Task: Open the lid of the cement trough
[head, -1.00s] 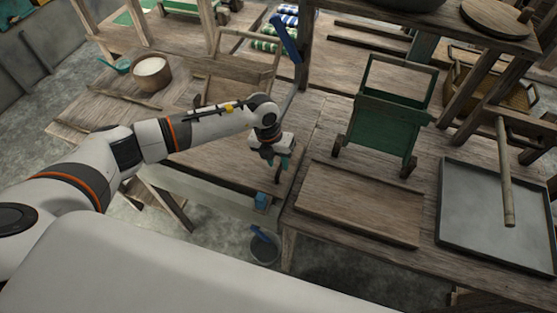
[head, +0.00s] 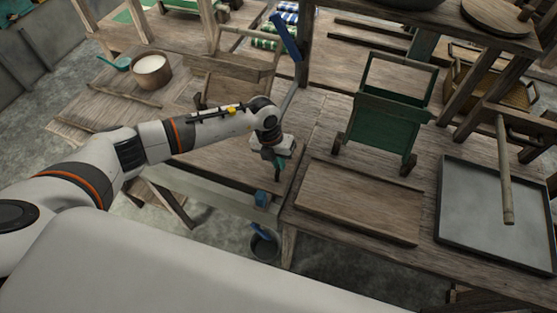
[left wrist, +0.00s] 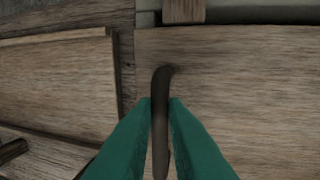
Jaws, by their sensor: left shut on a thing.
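The trough lid, a flat brown wooden board (head: 215,155), lies on the left-hand bench and covers most of the long pale-grey trough (head: 205,190). It also fills the right side of the left wrist view (left wrist: 245,90). My left gripper (head: 277,163) is over the lid's right end, pointing down. In the left wrist view its teal fingers (left wrist: 161,105) are shut on a slim dark brown handle (left wrist: 162,82) on the board. The lid looks flat; I cannot tell any lift. My right gripper is not in view.
A blue block (head: 261,198) sits at the trough's near right end. A dark bucket (head: 264,245) stands on the floor below. A green wooden box (head: 385,125), a shallow wooden tray (head: 360,200) and a grey tray (head: 485,215) occupy the right-hand table. A white-filled bowl (head: 151,70) stands behind my arm.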

